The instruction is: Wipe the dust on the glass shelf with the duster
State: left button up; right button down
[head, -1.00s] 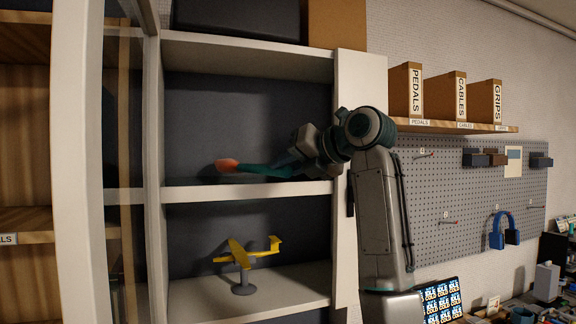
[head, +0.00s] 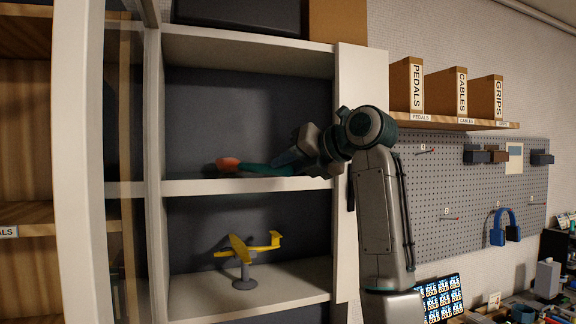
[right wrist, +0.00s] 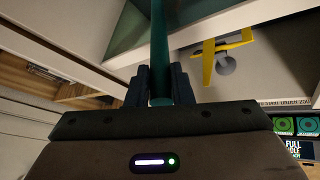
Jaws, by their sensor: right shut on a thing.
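The duster (head: 229,164) has an orange-red head and a teal handle. Its head is low over the middle shelf board (head: 240,187) of the white cabinet; I cannot tell whether it touches the board. My right gripper (head: 285,161) reaches into the compartment from the right and is shut on the handle. In the right wrist view the teal handle (right wrist: 159,50) runs up from between the dark fingers (right wrist: 160,86). The duster's head is not visible there. I cannot make out dust on the shelf. My left gripper is not in view.
A yellow model plane (head: 242,250) on a grey stand sits in the compartment below. The cabinet's right post (head: 347,240) is close to my right arm. A glass door (head: 125,160) stands at the left. Cardboard boxes (head: 407,85) sit on a wall shelf.

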jog(key=shift+f, duration=0.15)
jog(key=shift+d, duration=0.1)
jog(key=shift+w+d, duration=0.9)
jog(key=shift+d, duration=1.9)
jog(key=shift+s+a+b, duration=0.15)
jog(key=shift+s+a, duration=0.15)
jog(key=shift+a, duration=0.65)
jog(key=shift+s+a+b, duration=0.2)
jog(key=shift+s+a, duration=0.1)
jog(key=shift+a, duration=0.65)
jog(key=shift+s+a+b, duration=0.15)
jog(key=shift+s+a, duration=0.15)
jog(key=shift+a, duration=0.65)
jog(key=w+d+p, duration=0.1)
jog(key=w+d, duration=0.1)
jog(key=d, duration=0.4)
jog(key=shift+d, duration=0.35)
jog(key=shift+w, duration=0.1)
